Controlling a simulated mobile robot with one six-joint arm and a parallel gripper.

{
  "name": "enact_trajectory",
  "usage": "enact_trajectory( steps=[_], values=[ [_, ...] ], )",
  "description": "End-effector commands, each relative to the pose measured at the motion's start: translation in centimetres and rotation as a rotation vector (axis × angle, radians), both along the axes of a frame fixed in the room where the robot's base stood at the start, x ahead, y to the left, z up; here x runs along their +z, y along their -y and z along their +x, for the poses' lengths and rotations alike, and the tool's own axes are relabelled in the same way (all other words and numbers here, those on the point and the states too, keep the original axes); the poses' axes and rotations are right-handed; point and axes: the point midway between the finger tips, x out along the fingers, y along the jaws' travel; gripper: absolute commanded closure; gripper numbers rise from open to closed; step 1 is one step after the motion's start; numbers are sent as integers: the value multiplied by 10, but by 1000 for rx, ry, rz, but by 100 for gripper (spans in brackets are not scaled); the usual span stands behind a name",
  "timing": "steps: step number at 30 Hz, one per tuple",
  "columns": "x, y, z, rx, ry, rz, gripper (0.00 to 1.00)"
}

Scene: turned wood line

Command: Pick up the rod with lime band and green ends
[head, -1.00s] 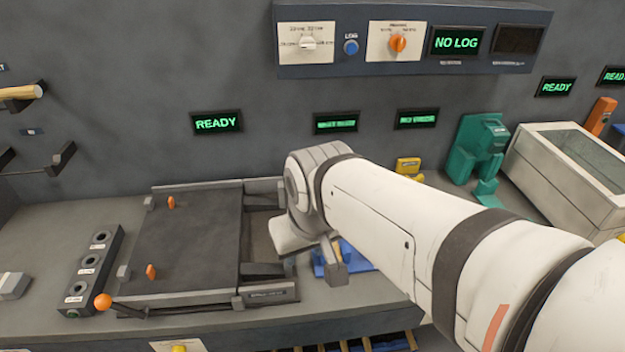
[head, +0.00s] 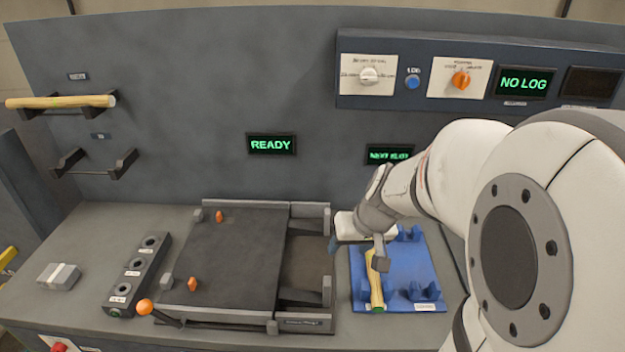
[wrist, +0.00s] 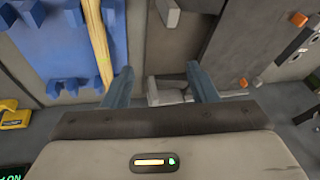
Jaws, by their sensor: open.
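A pale yellow wooden rod (head: 376,290) lies lengthwise on the blue tray (head: 410,265), partly hidden by my gripper in the head view. A rod on blue also shows in the wrist view (wrist: 98,42), at the left finger's side and not between the fingers. My gripper (head: 357,252) is open and empty above the tray's left edge. Its two fingers stand wide apart in the wrist view (wrist: 160,84). Another pale rod (head: 62,101) rests on the upper wall rack.
A dark board with orange knobs (head: 225,255) lies left of the tray. A block with several round holes (head: 137,275) and a small grey block (head: 58,276) stand further left. The lower wall rack (head: 95,165) is empty. The bench's left part has free room.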

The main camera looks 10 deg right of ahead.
Motion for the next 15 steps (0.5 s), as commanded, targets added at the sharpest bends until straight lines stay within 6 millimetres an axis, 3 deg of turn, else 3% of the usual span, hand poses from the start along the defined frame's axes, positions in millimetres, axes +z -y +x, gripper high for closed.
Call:
enact_trajectory(
  steps=[6,12,15],
  values=[
    [-49,59,44,-122,29,15,47],
    [-82,100,57,-201,37,-6,47],
    [-90,110,59,-219,38,-14,47]
  ],
)
